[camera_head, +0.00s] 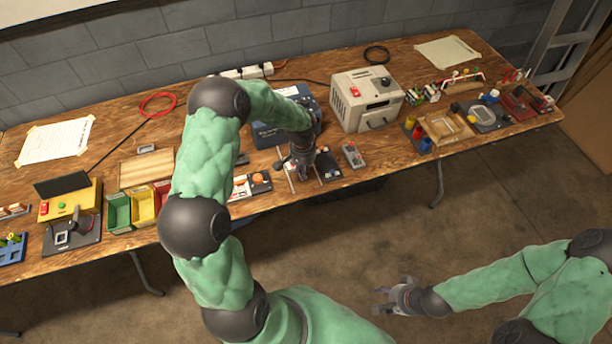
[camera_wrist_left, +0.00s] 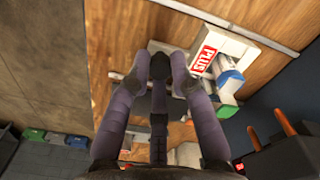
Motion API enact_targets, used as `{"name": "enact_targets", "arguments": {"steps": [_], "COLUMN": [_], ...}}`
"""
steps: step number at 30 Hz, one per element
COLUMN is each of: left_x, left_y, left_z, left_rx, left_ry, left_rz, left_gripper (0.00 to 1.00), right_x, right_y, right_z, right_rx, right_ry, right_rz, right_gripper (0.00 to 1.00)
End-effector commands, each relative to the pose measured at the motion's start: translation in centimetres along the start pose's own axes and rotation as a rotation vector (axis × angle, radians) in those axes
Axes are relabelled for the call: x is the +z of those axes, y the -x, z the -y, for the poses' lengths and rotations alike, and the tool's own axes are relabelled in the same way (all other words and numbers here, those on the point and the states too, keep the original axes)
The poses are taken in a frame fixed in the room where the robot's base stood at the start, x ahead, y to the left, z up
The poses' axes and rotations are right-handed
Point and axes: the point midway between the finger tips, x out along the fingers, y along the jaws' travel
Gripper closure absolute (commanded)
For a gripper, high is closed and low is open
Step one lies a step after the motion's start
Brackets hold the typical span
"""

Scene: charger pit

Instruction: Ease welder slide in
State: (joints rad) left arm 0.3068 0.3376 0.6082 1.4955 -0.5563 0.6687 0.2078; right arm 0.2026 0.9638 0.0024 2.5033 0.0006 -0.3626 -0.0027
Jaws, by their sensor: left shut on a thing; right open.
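My left gripper (camera_head: 300,168) reaches down to the front middle of the bench and is shut. A white block with a red PLUS label (camera_wrist_left: 207,60) lies just ahead of the fingers, beside a pale rail (camera_wrist_left: 225,22). A blue-ended piece (camera_wrist_left: 230,82) sits by the block. I cannot single out the welder slide by sight. My right gripper (camera_head: 383,298) is open and empty, low over the floor, away from the bench.
A dark blue box (camera_head: 265,134) stands behind the left gripper, and a beige box with a red switch (camera_head: 366,98) to its right. A small grey device (camera_head: 353,155) lies close on the right. Coloured bins (camera_head: 118,213) stand left. The bench's front edge is near.

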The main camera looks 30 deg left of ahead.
Motion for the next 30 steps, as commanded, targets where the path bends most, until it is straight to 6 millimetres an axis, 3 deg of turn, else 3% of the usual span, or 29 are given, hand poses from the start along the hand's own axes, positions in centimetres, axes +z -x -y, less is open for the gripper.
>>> {"name": "enact_targets", "arguments": {"steps": [16,17,30], "left_x": [-0.95,-0.95,-0.95], "left_y": [0.02,0.02,0.39], "left_z": [0.94,0.93,0.93], "left_rx": [0.000,0.000,0.000], "left_ry": [0.000,0.000,0.000], "left_rz": [-0.002,-0.002,-0.002], "left_gripper": [1.00,0.69,0.67], "right_x": [0.01,0.01,0.00], "right_y": [0.06,0.06,0.06], "right_z": [0.02,0.02,0.02], "right_rx": [0.000,0.000,0.000], "right_ry": [0.000,0.000,0.000], "right_rz": [0.000,0.000,0.000], "right_gripper": [0.51,0.51,0.51]}}
